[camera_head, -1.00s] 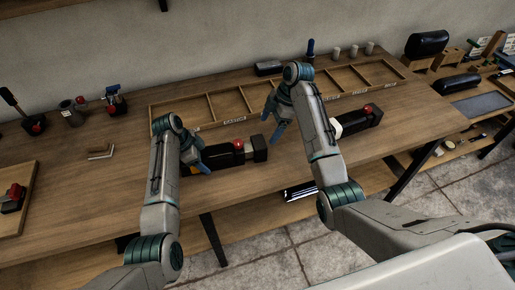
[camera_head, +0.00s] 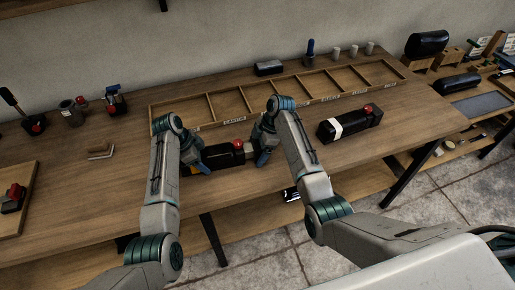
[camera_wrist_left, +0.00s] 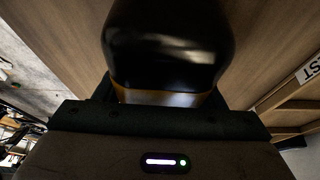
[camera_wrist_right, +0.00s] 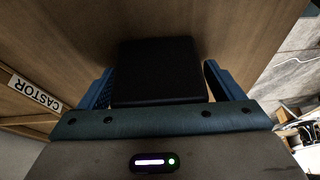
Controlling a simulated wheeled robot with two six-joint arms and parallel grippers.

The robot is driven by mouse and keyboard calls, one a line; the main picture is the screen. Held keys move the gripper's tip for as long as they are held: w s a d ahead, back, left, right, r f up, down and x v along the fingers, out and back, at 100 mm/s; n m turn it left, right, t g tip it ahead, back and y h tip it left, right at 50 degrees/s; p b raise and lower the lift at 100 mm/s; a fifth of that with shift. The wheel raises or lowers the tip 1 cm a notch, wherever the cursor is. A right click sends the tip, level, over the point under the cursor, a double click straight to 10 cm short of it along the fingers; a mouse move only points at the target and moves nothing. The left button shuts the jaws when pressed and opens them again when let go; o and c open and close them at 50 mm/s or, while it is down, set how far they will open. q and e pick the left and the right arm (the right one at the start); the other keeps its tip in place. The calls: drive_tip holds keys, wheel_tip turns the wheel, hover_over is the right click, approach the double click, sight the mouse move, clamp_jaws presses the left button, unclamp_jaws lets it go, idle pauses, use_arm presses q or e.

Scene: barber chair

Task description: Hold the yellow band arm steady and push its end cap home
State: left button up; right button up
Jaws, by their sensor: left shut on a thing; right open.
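The yellow band arm (camera_head: 222,158) is a black padded arm with a red knob, lying on the bench. Its yellow-orange band (camera_wrist_left: 165,98) shows at my jaws in the left wrist view. My left gripper (camera_head: 194,166) is shut on the arm's left end. At the other end, a pale section (camera_head: 250,150) shows beside the dark end cap, which is mostly hidden by my right gripper (camera_head: 263,156) in the head view. In the right wrist view the black, square end cap (camera_wrist_right: 158,70) sits between my open blue fingers. I cannot tell whether they touch it.
A second black arm with a white band (camera_head: 336,127) and red knob lies to the right. A divided wooden tray (camera_head: 228,120) with labels runs behind. A brown corner piece (camera_head: 101,152) and a board (camera_head: 32,205) are at the left. The bench between is clear.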

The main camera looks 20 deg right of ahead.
sight(248, 157)
drive_tip(key=c, duration=1.4)
drive_tip(key=shift+a, duration=1.8)
use_arm(q)
drive_tip(key=shift+d, duration=0.15)
use_arm(e)
drive_tip(key=o, duration=1.4)
drive_tip(key=shift+d, duration=0.1)
drive_tip(key=shift+r, duration=0.1)
drive_tip(key=v, duration=1.1)
drive_tip(key=shift+d+r, duration=0.25)
drive_tip(key=shift+r, duration=0.05)
use_arm(q)
drive_tip(key=o, duration=1.5)
drive_tip(key=shift+r, duration=0.1)
